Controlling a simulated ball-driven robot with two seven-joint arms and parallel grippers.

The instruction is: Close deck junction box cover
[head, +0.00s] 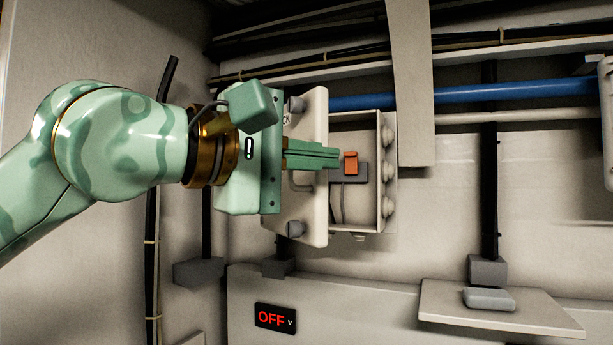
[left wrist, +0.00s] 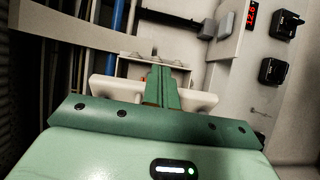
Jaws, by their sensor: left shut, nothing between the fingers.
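The junction box (head: 352,222) is fixed on the wall, open toward me, with an orange part (head: 350,163) on a dark block inside. Its pale cover (head: 311,225) stands swung open at the box's left side, with dark knobs at its corners and a bent handle. My left gripper (head: 336,157) is shut and empty, its fingers pointing right across the cover toward the box opening. The fingers hide part of the cover; I cannot tell whether they touch it. In the left wrist view the fingers (left wrist: 163,80) show in front of the cover (left wrist: 204,102). My right gripper is out of view.
A blue pipe (head: 515,91) and black cables run along the wall above and behind the box. A vertical pale strip (head: 411,80) stands close to its right. Below are an OFF display (head: 275,318) and a small shelf (head: 500,310) at lower right.

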